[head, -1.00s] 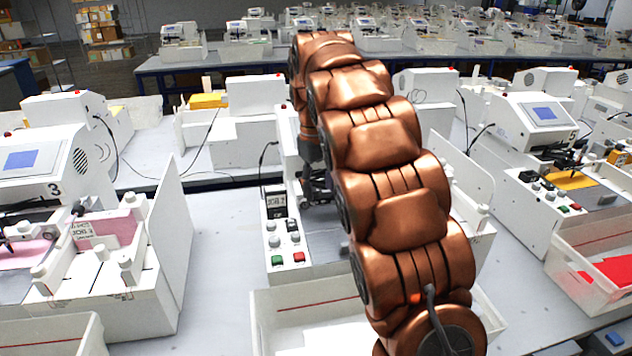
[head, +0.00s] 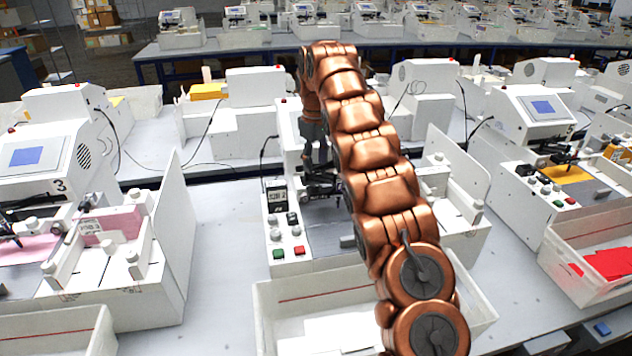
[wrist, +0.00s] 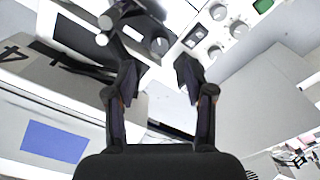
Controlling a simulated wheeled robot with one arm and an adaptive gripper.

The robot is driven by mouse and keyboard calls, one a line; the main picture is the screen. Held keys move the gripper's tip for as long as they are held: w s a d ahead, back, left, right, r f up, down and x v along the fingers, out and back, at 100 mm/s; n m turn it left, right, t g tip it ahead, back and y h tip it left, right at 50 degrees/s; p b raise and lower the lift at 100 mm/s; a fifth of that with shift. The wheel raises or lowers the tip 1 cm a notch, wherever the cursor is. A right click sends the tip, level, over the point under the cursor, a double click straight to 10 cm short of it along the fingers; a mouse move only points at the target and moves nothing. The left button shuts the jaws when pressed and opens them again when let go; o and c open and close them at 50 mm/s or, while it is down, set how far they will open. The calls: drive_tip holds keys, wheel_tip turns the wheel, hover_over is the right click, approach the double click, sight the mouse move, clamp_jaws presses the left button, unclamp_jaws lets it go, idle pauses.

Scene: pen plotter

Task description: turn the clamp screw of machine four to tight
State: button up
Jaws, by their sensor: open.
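Machine four (head: 288,130) is the white plotter in the middle of the head view, largely hidden behind my copper arm. In the wrist view its white housing (wrist: 75,100) shows a dark 4 and a blue screen (wrist: 54,141), upside down. My gripper (wrist: 157,68) is open and empty, its two dark fingers apart over the machine. A dark round knob (wrist: 159,46) on the pen carriage lies just beyond the fingertips, between them in the picture. It may be the clamp screw; I cannot tell for sure. In the head view the gripper (head: 322,184) is small and partly hidden.
A panel with grey knobs and green and red buttons (head: 289,252) is at the machine's left side. A white tray (head: 268,300) stands in front. Machine three (head: 50,170) is left, another plotter (head: 535,120) right. Bare bench (head: 220,240) lies between machines three and four.

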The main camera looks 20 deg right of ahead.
sight(315, 185)
wheel_tip(315, 185, down, 3)
drive_tip(key=shift+s+r+b, duration=0.1)
drive_tip(key=shift+r+b, duration=0.1)
drive_tip(key=shift+b, duration=0.25)
drive_tip(key=shift+p, duration=0.3)
drive_tip(key=shift+f+p, duration=0.8)
drive_tip(key=shift+f, duration=1.55)
clamp_jaws()
